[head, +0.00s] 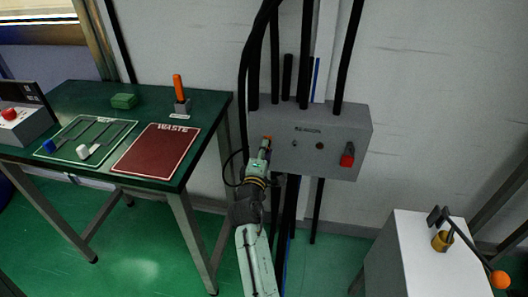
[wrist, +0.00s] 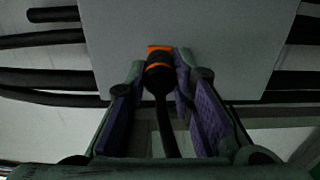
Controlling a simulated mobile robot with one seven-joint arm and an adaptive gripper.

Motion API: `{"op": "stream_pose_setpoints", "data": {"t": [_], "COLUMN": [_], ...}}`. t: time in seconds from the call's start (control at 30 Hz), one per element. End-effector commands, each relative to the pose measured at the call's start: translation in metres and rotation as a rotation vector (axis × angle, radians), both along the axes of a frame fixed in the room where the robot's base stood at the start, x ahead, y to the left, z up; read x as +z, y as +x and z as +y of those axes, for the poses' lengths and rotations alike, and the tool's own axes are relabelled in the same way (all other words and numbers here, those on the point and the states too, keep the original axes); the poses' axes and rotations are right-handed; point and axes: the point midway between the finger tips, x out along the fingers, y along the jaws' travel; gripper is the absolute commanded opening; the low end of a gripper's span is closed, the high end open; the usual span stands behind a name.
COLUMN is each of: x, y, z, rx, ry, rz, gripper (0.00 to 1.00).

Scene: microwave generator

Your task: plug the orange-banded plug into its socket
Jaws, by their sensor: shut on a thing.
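The orange-banded plug (wrist: 159,70) is a dark plug with a black cable running back from it. In the wrist view it sits between the purple-padded fingers of my gripper (wrist: 160,82), which is shut on it. Its tip points at the grey box (head: 320,164). A second orange strip (wrist: 158,48) shows just beyond the plug at the box face. In the head view my gripper (head: 264,149) is at the left part of the box front, with a bit of orange at its tip. The socket opening is hidden, and I cannot tell whether the plug is seated.
The box carries a red switch (head: 347,155) on its right, with black conduits above and below. A green table (head: 215,112) with a red waste mat (head: 157,150) and an orange-handled tool (head: 179,90) stands left. A white cabinet (head: 410,262) stands front right.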

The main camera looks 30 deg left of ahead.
Motion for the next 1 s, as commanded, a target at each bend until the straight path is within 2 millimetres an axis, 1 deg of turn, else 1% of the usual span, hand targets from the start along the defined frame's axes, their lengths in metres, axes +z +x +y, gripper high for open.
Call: {"op": "stream_pose_setpoints", "data": {"t": [0.4,0.43,0.77,1.0], "x": [0.0004,0.0003,0.0002,-0.0001], "y": [0.0087,0.0086,0.0081,0.0079], "z": [0.002,0.002,0.0021,0.0022], "rx": [-0.001,-0.001,0.0,0.0], "ry": [0.0,0.0,0.0,0.0], "rz": [-0.001,-0.001,0.0,0.0], "gripper": [0.0,0.23,0.45,0.46]}}
